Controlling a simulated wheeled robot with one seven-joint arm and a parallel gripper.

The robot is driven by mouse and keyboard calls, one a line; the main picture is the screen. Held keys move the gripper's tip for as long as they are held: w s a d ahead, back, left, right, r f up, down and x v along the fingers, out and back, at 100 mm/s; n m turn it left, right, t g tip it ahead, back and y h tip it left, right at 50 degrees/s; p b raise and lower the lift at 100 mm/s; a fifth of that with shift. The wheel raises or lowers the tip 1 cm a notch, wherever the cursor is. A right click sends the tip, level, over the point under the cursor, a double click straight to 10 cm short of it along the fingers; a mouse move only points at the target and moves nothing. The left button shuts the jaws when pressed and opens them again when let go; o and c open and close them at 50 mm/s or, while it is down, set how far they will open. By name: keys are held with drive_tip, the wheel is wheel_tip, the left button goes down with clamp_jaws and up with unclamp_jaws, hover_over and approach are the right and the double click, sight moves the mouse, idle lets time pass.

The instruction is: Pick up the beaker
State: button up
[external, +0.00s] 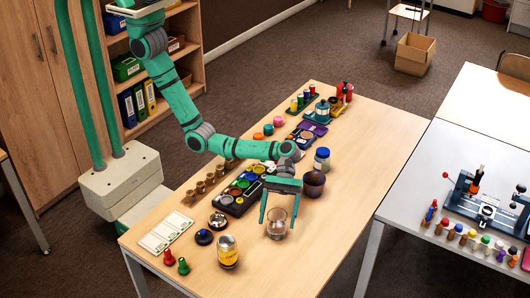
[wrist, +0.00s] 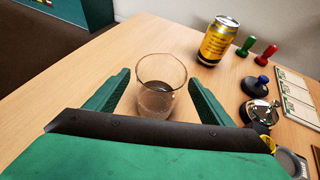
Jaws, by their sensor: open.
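A clear glass beaker (external: 277,224) stands upright on the wooden table, near its front right edge. My gripper (external: 280,216) is open, with its two green fingers at either side of the beaker in the external view. In the wrist view the beaker (wrist: 160,86) stands upright, between and slightly beyond the fingertips of my gripper (wrist: 157,84). I see gaps between the beaker and both fingers there. Its lower front is close to the dark edge of the gripper body.
A yellow can (external: 228,252) stands left of the beaker, with red (external: 169,257) and green (external: 183,266) stamps farther left. A paint tray (external: 238,193) lies behind, and a dark purple cup (external: 314,184) stands behind right. Bare table lies right of the beaker.

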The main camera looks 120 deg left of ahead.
sight(275, 226)
drive_tip(key=shift+f+x, duration=0.2)
drive_tip(key=shift+x, duration=1.25)
drive_tip(key=shift+f+x, duration=0.15)
drive_tip(key=shift+x, duration=1.3)
drive_tip(key=shift+a, duration=0.2)
drive_tip(key=shift+c, duration=0.3)
drive_tip(key=c, duration=1.2)
drive_tip(key=shift+r, duration=0.2)
drive_tip(key=shift+r, duration=1.4)
drive_tip(key=shift+s+a+r, duration=0.5)
drive_tip(key=shift+s+r, duration=1.15)
drive_tip(key=shift+s, duration=0.6)
drive_tip(key=shift+s+a+r, duration=0.55)
drive_tip(key=shift+s+r, duration=1.05)
drive_tip(key=shift+s, duration=0.65)
drive_tip(key=shift+s+a+r, duration=0.5)
drive_tip(key=shift+s+r, duration=1.15)
drive_tip(key=shift+s, duration=0.65)
